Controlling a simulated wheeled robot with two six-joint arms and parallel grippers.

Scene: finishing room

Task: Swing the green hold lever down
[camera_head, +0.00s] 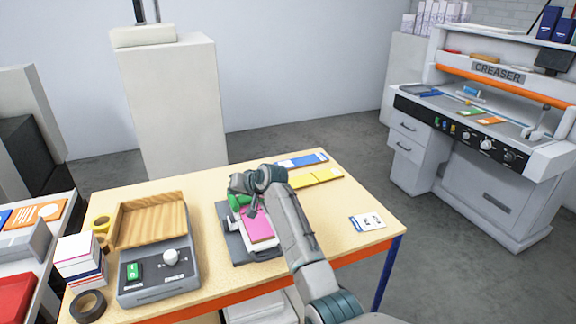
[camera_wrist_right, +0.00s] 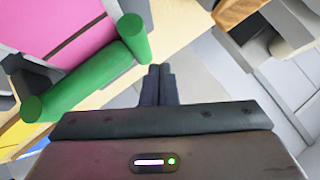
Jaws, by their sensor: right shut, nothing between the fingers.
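The green hold lever (camera_head: 238,201) is at the far end of a dark grey board (camera_head: 236,246) on the table, partly hidden by my right gripper. In the right wrist view the lever (camera_wrist_right: 88,76) is a thick green bar with rounded ends, lying across the edge of a pink sheet (camera_wrist_right: 75,22). The pink sheet (camera_head: 258,226) also shows on the board in the head view. My right gripper (camera_head: 254,211) is shut and empty. In the right wrist view its fingertips (camera_wrist_right: 158,72) are together, just beside one end of the lever. My left gripper is not in view.
A grey control box (camera_head: 158,286) with a wooden tray (camera_head: 150,222) stands left of the board. Yellow cards (camera_head: 316,178) lie behind and right of my arm. A white card (camera_head: 367,222) lies at the right on otherwise clear table. A creaser machine (camera_head: 485,130) stands beyond.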

